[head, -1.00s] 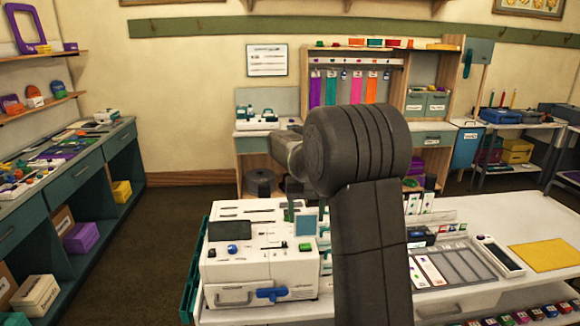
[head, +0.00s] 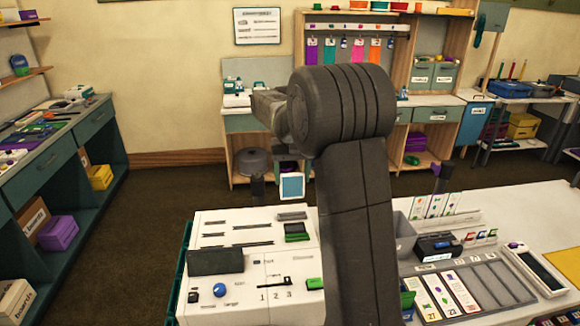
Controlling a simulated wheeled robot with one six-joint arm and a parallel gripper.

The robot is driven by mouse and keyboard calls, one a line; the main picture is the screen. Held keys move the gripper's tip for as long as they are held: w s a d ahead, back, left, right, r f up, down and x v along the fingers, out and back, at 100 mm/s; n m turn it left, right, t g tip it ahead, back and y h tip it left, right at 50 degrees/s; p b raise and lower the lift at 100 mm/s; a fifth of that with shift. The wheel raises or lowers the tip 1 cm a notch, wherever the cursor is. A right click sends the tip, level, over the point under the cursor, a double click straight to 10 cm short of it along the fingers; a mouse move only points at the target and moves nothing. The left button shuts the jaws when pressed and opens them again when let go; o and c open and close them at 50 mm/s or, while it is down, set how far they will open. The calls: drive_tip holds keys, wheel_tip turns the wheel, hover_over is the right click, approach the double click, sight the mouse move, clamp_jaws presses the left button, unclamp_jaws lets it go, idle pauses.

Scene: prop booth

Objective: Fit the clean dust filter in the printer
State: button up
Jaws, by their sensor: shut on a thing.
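The printer (head: 215,262) is the white machine at the lower middle of the head view, with a dark panel, a blue knob and green parts on its top. Its front face is cut off by the bottom edge. A light blue square panel with a pale frame (head: 291,187), which looks like the clean dust filter, is upright above the printer's far right part. My gripper (head: 290,171) is at the panel's top edge, shut on it. The fingers are small, dark and partly hidden by my arm. Any gap between panel and printer is hard to judge.
A white table (head: 520,205) to the right holds a grey tray (head: 500,285) with cards, a dark box (head: 437,246) and upright cards. A green-fronted bench (head: 70,170) stands at the left, a shelf unit at the back. Brown floor (head: 150,215) is free between them.

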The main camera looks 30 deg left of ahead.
sight(292, 190)
drive_tip(key=shift+s+d+f+b, duration=0.15)
drive_tip(key=shift+f+b, duration=0.35)
wheel_tip(292, 190, down, 4)
drive_tip(key=b, duration=0.3)
drive_tip(key=shift+r, duration=0.15)
drive_tip(key=shift+f+b, duration=0.2)
drive_tip(key=shift+b, duration=0.1)
drive_tip(key=shift+f+b, duration=1.45)
drive_tip(key=shift+f, duration=1.3)
drive_tip(key=o, duration=0.8)
drive_tip(key=shift+c, duration=0.2)
